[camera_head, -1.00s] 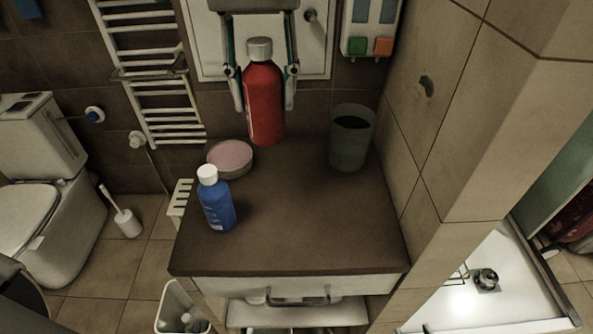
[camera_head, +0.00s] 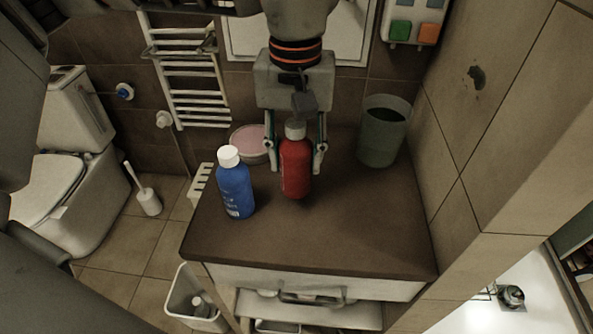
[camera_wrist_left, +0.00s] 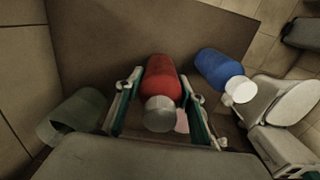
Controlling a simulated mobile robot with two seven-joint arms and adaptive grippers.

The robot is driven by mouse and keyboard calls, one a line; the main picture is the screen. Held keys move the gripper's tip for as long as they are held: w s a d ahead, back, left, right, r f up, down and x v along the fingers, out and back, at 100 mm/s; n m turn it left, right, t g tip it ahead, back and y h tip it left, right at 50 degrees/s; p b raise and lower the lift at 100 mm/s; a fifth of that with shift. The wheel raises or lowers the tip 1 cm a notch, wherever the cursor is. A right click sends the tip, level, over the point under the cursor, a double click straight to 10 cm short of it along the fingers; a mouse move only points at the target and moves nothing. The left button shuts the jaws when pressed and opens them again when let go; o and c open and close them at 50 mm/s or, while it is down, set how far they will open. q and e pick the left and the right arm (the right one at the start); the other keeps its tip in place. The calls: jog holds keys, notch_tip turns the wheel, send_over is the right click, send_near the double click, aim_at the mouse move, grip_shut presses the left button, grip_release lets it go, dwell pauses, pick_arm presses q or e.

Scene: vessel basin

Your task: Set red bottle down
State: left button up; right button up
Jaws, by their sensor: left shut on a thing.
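The red bottle (camera_head: 295,168) with a grey cap is upright over the brown counter (camera_head: 330,235), near its middle. My left gripper (camera_head: 296,168) comes down from above and is shut on the red bottle, one finger on each side. In the left wrist view the bottle (camera_wrist_left: 161,82) sits between the two fingers. I cannot tell whether its base touches the counter. My right gripper is not in view.
A blue bottle (camera_head: 236,186) with a white cap stands left of the red one. A pink-topped round container (camera_head: 250,142) is behind it. A grey-green cup (camera_head: 383,132) stands at the back right by the tiled wall. The counter's front right is clear.

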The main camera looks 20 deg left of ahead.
aim_at(295, 173)
pick_arm(q)
jog(key=shift+f+b, duration=0.3)
jog(key=shift+f, duration=1.7)
jog(key=shift+f, duration=0.1)
jog(key=o, duration=1.2)
jog(key=shift+o, duration=0.2)
